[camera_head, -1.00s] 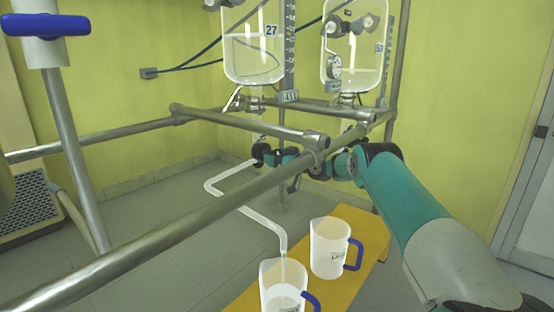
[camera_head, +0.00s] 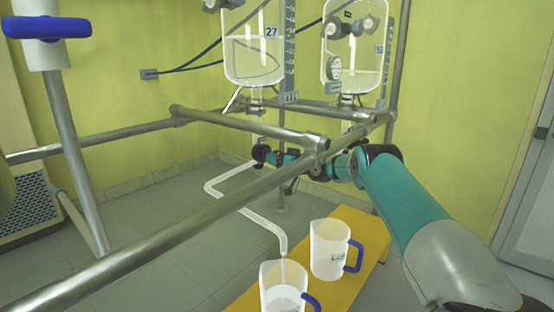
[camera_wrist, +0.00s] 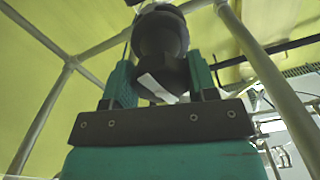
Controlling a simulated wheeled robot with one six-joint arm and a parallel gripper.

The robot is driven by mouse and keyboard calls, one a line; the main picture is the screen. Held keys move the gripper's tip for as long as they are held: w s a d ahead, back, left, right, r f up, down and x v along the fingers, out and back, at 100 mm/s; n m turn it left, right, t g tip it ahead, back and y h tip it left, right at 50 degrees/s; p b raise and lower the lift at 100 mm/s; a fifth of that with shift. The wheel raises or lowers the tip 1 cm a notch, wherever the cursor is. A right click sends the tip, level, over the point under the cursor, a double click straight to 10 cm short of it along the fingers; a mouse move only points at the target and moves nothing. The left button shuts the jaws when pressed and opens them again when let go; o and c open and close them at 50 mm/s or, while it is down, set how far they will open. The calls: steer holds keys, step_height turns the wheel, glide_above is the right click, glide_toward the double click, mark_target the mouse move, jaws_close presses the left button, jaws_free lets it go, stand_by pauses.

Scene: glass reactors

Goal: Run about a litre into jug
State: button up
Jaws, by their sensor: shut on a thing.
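My gripper (camera_head: 272,158) is shut on a dark round valve knob (camera_wrist: 160,60) below the frame, its green fingers (camera_wrist: 120,82) on either side of it. A clear outlet tube (camera_head: 262,218) runs from the valve and bends down over a jug (camera_head: 270,276) with a blue handle. A thin stream seems to fall from the tube end, and liquid shows in the jug, whose base is cut off by the picture edge. A second white jug (camera_head: 328,262) with a blue handle stands behind it and looks empty.
Glass vessel 27 (camera_head: 252,70), partly filled, and another glass vessel (camera_head: 350,82) hang above. The jugs stand on a yellow bench (camera_head: 366,232).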

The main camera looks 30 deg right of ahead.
steer(key=m, duration=0.5)
steer(key=shift+m+p, duration=0.3)
steer(key=m, duration=0.4)
steer(key=shift+p, duration=0.3)
steer(key=m, duration=0.5)
steer(key=shift+r+m+p, duration=0.15)
steer(key=shift+m+p, duration=0.2)
steer(key=shift+m, duration=0.05)
steer(key=m, duration=0.4)
steer(key=shift+m, duration=0.3)
steer(key=o, duration=0.9)
